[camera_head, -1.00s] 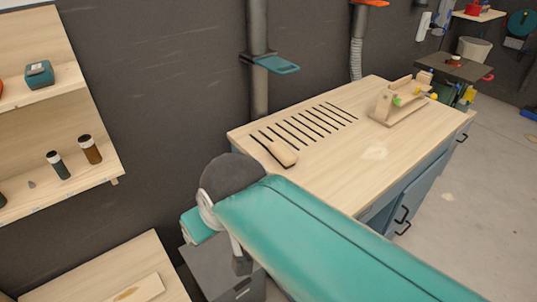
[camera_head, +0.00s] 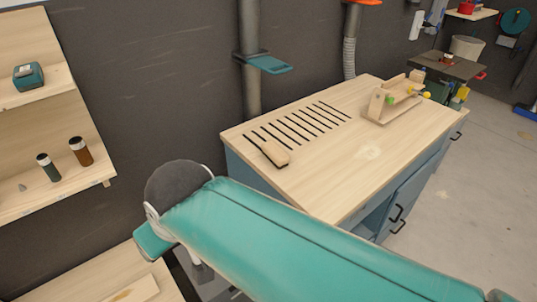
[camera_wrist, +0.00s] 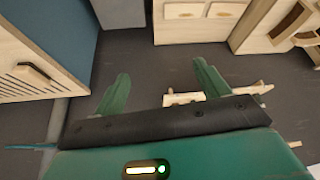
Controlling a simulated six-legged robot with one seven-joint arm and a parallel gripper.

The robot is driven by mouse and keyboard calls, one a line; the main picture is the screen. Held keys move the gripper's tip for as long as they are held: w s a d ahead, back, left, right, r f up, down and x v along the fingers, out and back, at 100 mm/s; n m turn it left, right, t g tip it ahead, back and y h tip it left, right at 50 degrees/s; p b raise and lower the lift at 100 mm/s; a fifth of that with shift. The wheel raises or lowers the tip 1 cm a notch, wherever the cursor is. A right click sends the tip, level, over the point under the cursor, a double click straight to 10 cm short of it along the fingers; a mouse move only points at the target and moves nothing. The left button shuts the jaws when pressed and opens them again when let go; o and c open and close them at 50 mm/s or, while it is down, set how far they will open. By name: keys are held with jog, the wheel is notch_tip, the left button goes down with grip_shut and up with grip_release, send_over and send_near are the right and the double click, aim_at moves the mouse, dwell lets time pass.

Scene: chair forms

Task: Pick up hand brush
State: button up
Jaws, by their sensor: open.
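The hand brush (camera_head: 275,153) has a pale wooden body and a dark bristle edge. It lies on the wooden workbench top (camera_head: 325,180), at the near end of the black slots. In the wrist view the slotted benchtop (camera_wrist: 22,75) shows at the left edge, with a small dark and pale piece on it that looks like the brush (camera_wrist: 38,70). My gripper (camera_wrist: 160,85) is open, with two green fingers apart and nothing between them. It is away from the brush, which is off to its left in that view. In the head view my teal arm hides the gripper.
A wooden rack-like fixture (camera_head: 388,104) stands at the benchtop's far right. A teal shelf bracket (camera_head: 268,64) sits on the wall pipe behind the bench. Wall shelves with bottles (camera_head: 80,151) are at left. The middle of the benchtop is clear.

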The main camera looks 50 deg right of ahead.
jog(key=w+d+r+m+g+h, duration=0.1)
jog(key=w+d+g+h, duration=0.1)
jog(key=w+d, duration=0.8)
jog(key=m, duration=0.3)
send_near(276, 149)
jog(key=shift+t+y, duration=0.3)
jog(key=x, duration=0.9)
jog(key=shift+d+f, duration=0.15)
jog(key=shift+f, duration=0.4)
jog(key=shift+f, duration=0.25)
jog(key=shift+c, duration=0.2)
